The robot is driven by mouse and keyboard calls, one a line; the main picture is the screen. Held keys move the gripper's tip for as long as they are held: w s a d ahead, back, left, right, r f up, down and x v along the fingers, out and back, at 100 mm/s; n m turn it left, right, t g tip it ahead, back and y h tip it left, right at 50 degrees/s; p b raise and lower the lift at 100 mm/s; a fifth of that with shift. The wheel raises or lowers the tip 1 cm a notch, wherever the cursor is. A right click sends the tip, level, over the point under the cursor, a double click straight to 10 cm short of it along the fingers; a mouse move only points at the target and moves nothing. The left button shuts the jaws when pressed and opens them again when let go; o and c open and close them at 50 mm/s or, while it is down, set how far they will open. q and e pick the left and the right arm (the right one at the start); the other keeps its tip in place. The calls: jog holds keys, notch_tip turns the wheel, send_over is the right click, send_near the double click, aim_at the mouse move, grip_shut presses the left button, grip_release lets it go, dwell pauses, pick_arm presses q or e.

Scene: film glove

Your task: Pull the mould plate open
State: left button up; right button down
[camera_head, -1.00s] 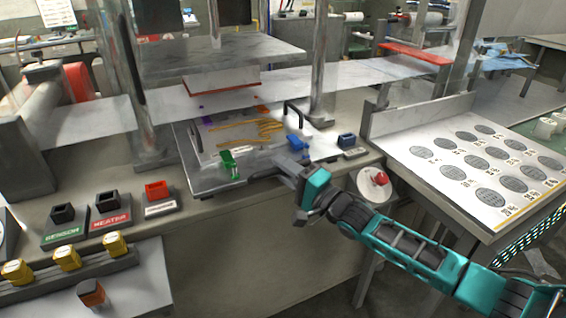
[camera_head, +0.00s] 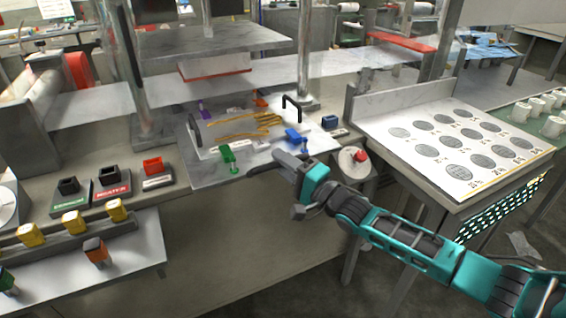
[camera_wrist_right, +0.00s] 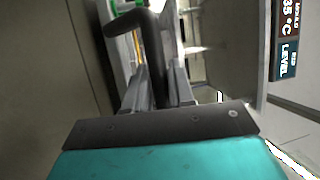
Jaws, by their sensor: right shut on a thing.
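The mould plate (camera_head: 200,179) is a grey metal plate under the raised press head, with yellow-orange strands on it. It sticks out past the bench's front edge. Green (camera_head: 228,154) and blue (camera_head: 293,136) clamps sit near its front corners, with purple and orange ones behind. A black handle (camera_head: 291,103) stands at its right side. My right gripper (camera_head: 283,161) is at the plate's front edge. In the right wrist view its fingers (camera_wrist_right: 157,92) are shut on a dark bar-like handle (camera_wrist_right: 151,55). My left gripper is not in view.
The press head (camera_head: 215,68) hangs above between metal columns. A red button (camera_head: 360,155) is right of my gripper. Black and red switches (camera_head: 153,165) stand on the left bench. A tilted panel with grey discs (camera_head: 440,135) is at right.

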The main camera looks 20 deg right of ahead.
jog(key=c, duration=1.1)
grip_release()
jog(key=shift+o, duration=0.2)
jog(key=v, duration=1.3)
jog(key=s+a+f+n+g+h, duration=0.3)
jog(key=s+a+f+n, duration=0.2)
jog(key=s+f+n, duration=0.2)
jog(key=s+a+f+n+g+h, duration=0.3)
jog(key=s+a+f+n, duration=0.3)
jog(key=f, duration=0.5)
jog(key=shift+s+f+n+g, duration=0.2)
jog(key=shift+s+n+g, duration=0.55)
jog(key=shift+n, duration=0.15)
